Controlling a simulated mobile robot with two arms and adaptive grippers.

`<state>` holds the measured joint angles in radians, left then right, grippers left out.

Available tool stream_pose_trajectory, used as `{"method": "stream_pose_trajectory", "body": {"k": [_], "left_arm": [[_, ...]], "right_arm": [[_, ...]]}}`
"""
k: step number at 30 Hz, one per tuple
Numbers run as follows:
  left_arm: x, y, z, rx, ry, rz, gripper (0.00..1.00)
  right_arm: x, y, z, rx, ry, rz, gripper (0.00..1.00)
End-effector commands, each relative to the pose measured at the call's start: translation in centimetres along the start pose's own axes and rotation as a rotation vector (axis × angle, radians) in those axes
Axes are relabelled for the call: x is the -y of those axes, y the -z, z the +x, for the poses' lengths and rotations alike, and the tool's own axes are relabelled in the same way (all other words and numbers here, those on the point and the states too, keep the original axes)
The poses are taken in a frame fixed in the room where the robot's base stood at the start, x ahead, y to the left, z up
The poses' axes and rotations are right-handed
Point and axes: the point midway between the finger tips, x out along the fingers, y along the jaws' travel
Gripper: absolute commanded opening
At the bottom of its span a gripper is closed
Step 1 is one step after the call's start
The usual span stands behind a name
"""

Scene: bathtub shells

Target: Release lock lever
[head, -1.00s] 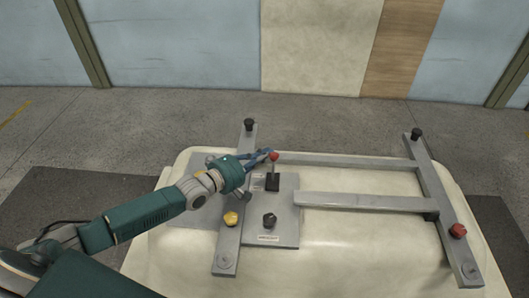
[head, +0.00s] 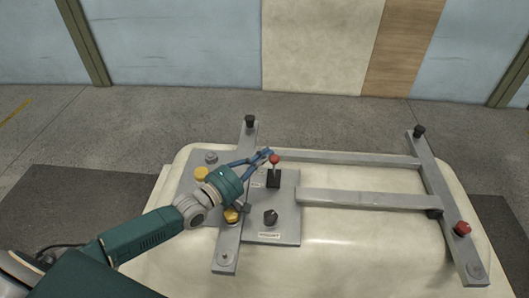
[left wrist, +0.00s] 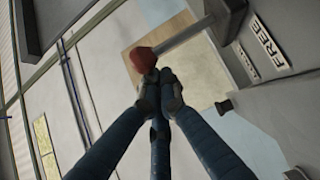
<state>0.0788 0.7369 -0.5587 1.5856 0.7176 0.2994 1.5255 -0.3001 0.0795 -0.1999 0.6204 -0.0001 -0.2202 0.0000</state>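The lock lever has a red ball knob (head: 274,159) on a thin metal shaft above a black base (head: 273,179), mounted on a grey plate. My left gripper (head: 268,152) has its blue fingertips close beside the knob, on its left and far side. In the left wrist view the knob (left wrist: 142,60) shows just beyond the fingertips (left wrist: 159,82). The fingertips are together with nothing visible between them. Whether they touch the knob I cannot tell. A "FREE" label (left wrist: 269,40) is near the lever base. My right gripper is not in view.
The plate also carries a black knob (head: 270,218). Yellow knobs (head: 201,174) are near my left gripper. A grey bar frame (head: 365,200) with a red knob (head: 462,228) extends right over the cream shell (head: 350,262). The floor behind is clear.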

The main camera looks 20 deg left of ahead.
Motion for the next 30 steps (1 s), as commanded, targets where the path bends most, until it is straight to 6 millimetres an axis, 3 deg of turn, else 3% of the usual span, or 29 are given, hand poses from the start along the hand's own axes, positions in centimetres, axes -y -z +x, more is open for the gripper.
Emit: {"method": "stream_pose_trajectory", "body": {"k": [12,30], "left_arm": [[-0.2,-1.0,-1.2,0.0,0.001,-0.002,0.0],[-0.3,-1.1,-1.3,0.0,0.0,-0.002,0.0]], "right_arm": [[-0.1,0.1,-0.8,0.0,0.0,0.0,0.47],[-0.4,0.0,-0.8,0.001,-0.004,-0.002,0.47]]}}
